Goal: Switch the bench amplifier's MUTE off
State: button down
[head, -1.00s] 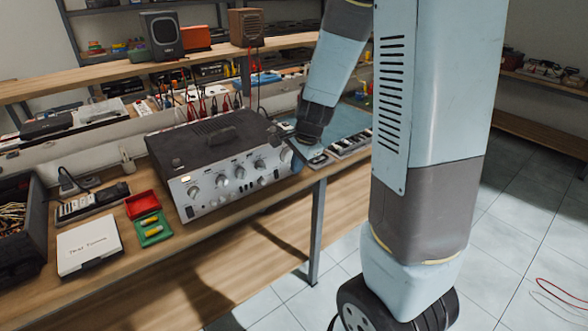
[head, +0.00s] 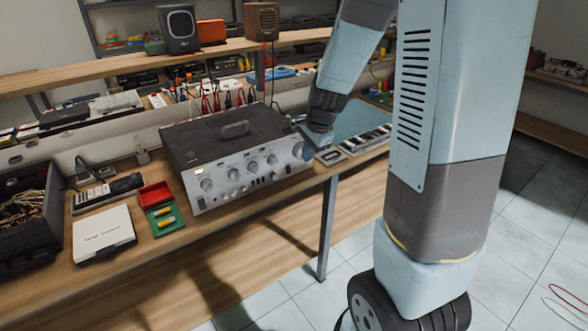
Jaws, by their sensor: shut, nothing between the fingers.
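The bench amplifier (head: 225,135) is a dark-topped box with a silver front panel, standing on the wooden bench left of my arm. Its panel carries several round knobs and small controls, and a small lit spot shows at the upper left. I cannot make out which control is MUTE or how it is set. My gripper (head: 307,149) is at the amplifier's right front corner, small and partly hidden by my own wrist. It is shut and holds nothing. Whether it touches the amplifier I cannot tell.
Left of the amplifier are a red tray (head: 154,193), a green tray (head: 172,222) and a white box (head: 104,236). A blue mat (head: 350,120) and a keyed grey device (head: 366,141) lie to its right. Cables hang behind it. The bench's front edge is clear.

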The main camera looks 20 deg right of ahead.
aim_at(289, 169)
dwell(0.3)
jog(key=shift+w+a+f, duration=0.4)
jog(key=shift+w+f, duration=0.75)
jog(key=shift+f, duration=0.5)
jog(key=shift+w+a+f, duration=0.4)
jog(key=shift+w+f, duration=0.7)
jog(key=shift+f, duration=0.55)
jog(key=shift+w+a+f, duration=0.4)
jog(key=shift+w+f, duration=0.75)
jog(key=shift+f, duration=0.5)
jog(key=shift+w+f, duration=0.1)
jog(key=shift+w, duration=0.05)
